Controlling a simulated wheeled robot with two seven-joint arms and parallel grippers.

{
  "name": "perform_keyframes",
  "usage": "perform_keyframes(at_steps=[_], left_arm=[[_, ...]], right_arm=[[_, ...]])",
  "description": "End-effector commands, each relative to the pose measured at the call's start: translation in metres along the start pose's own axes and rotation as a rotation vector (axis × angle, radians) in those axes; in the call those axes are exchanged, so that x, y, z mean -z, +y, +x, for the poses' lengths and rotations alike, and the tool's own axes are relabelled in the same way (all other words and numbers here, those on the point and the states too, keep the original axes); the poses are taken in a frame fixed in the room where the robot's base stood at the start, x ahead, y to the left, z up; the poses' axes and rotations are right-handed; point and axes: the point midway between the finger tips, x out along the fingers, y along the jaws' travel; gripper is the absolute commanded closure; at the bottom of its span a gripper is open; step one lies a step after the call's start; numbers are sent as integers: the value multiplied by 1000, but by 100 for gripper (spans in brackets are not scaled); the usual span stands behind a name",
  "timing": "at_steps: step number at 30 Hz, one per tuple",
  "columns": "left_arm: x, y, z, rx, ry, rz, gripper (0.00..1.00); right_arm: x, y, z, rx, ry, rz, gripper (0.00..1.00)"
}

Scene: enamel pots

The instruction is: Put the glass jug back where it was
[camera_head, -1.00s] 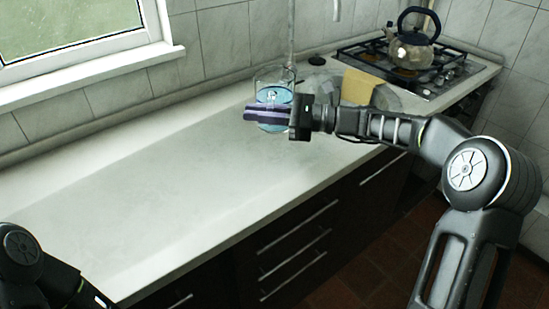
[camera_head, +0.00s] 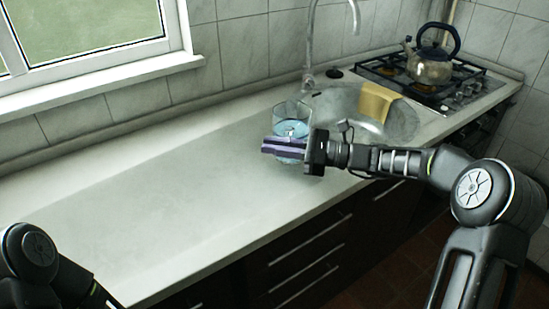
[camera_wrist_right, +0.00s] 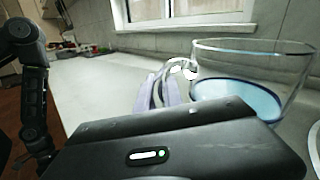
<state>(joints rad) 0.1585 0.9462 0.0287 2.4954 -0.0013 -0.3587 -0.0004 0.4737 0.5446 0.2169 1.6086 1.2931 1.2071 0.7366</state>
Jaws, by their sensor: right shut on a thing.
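The clear glass jug (camera_head: 291,112) with light blue liquid in it is upright over the counter (camera_head: 150,200), left of the sink, in the head view. It fills the right of the right wrist view (camera_wrist_right: 255,65). My right gripper (camera_head: 284,148) is shut on the jug's handle, which shows between its fingers in the right wrist view (camera_wrist_right: 180,70). The fingers partly cover the jug in the head view. I cannot tell if its base touches the counter. My left arm shows at lower left in the head view; its gripper is out of view.
A sink (camera_head: 400,120) with a yellow cloth (camera_head: 377,102) over its edge lies to the right of the jug, with a tap (camera_head: 309,50) behind. A kettle (camera_head: 430,68) stands on the gas hob (camera_head: 455,92). The counter left of the jug is clear up to the window wall.

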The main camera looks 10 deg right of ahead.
Motion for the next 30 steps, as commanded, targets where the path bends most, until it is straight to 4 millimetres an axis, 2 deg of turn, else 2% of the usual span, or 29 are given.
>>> perform_keyframes(at_steps=[2, 11, 23, 24, 30], left_arm=[[0, 0, 0, 0, 0, 0, 100], [0, 0, -1, 0, 0, 0, 100], [0, 0, 1, 0, 0, 0, 100], [0, 0, 1, 0, 0, 0, 100], [0, 0, 1, 0, 0, 0, 100]], right_arm=[[0, 0, 1, 0, -4, -5, 100], [32, 6, 0, 0, -5, -3, 100], [36, 7, 0, 0, -5, -6, 100], [39, 7, 0, 0, 0, 0, 87], [38, 7, 0, 0, 0, 0, 71]])
